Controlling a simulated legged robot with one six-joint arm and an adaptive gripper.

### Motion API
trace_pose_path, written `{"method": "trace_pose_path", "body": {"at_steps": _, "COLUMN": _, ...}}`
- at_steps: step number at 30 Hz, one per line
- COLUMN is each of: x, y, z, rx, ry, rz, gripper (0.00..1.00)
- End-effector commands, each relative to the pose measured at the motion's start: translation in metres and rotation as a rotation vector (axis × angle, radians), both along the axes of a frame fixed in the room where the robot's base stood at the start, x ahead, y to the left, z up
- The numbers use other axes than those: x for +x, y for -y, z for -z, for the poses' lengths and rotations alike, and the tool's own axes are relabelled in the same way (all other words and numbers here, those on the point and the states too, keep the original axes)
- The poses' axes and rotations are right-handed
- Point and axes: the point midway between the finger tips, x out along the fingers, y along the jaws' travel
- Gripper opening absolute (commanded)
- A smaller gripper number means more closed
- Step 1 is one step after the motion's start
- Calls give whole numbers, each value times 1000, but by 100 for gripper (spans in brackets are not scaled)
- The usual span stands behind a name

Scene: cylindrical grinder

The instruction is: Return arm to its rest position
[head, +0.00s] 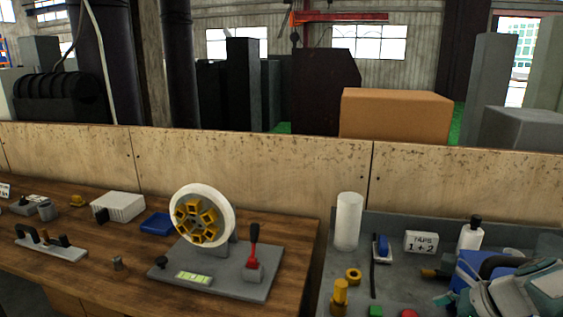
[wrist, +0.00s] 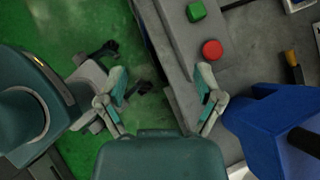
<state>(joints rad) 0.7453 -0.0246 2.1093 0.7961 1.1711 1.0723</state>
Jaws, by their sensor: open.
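My gripper (wrist: 160,103) shows in the wrist view with its two fingers spread wide apart and nothing between them. It points down over the edge of a grey bench top (wrist: 185,50), with green floor (wrist: 60,25) to the left. Part of my arm (head: 530,290) shows at the lower right of the head view, beside a blue box-shaped thing (head: 475,280). The fingertips cannot be made out in the head view.
A green button (wrist: 196,11) and a red button (wrist: 212,50) sit on the grey bench close to my gripper. A blue body (wrist: 270,130) stands at right. In the head view, a white cylinder (head: 348,222) and a wooden bench (head: 110,275) with a grinding fixture (head: 205,215) stand further left.

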Motion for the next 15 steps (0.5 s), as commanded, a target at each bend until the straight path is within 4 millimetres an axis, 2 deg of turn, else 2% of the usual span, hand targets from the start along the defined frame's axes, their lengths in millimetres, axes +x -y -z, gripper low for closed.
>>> {"method": "trace_pose_path", "body": {"at_steps": 8, "x": -15, "y": -39, "z": -5, "rx": -206, "ry": 60, "rz": -272, "gripper": 85}}
{"method": "trace_pose_path", "body": {"at_steps": 11, "x": -24, "y": -55, "z": -8, "rx": -307, "ry": 94, "rz": -409, "gripper": 85}}
{"method": "trace_pose_path", "body": {"at_steps": 15, "x": -43, "y": -87, "z": -12, "rx": -502, "ry": 169, "rz": -678, "gripper": 85}}
